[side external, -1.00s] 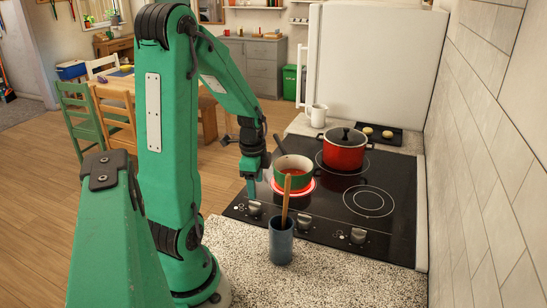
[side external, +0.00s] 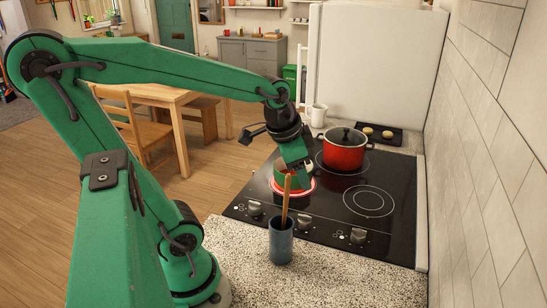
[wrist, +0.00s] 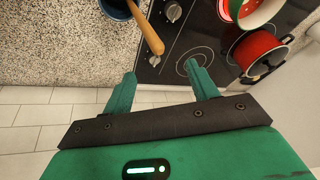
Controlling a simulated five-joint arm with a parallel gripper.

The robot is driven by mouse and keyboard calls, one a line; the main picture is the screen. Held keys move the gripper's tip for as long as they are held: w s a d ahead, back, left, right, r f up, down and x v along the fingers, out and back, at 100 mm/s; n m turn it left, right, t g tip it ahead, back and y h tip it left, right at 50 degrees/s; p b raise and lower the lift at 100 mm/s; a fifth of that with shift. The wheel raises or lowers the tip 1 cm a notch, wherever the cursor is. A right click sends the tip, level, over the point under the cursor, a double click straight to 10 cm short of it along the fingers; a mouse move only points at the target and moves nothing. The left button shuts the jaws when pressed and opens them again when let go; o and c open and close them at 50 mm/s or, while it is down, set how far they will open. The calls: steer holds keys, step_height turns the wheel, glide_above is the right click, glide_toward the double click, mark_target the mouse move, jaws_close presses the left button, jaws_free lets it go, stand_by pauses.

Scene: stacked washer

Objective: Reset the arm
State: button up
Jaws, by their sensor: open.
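My gripper (side external: 303,172) hangs over the cooktop (side external: 330,222) in the side view, in front of a small green pot that it partly covers. The wrist view shows its two green fingers (wrist: 161,70) spread apart, with nothing between them. The green pot (wrist: 258,12) shows at the top right of the wrist view, cut by the edge. It stands on a glowing red burner (side external: 277,190). In the side view I cannot tell the exact gap between the fingers and the pot.
A lidded red pot (side external: 343,155) stands on the rear burner. A blue cup (side external: 281,245) with a wooden utensil stands on the speckled counter (side external: 340,285). A white mug (side external: 318,116) and a dark tray (side external: 376,134) sit behind the cooktop. A tiled wall (side external: 490,150) bounds the right.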

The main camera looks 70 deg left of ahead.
steer(key=s+d+r+n+t, duration=0.1)
steer(key=s+d+r+n, duration=0.1)
steer(key=s+d, duration=0.3)
steer(key=shift+s+d+r+n+h, duration=0.25)
steer(key=shift+s+r+n+h, duration=0.05)
steer(key=shift+r+n+h, duration=0.1)
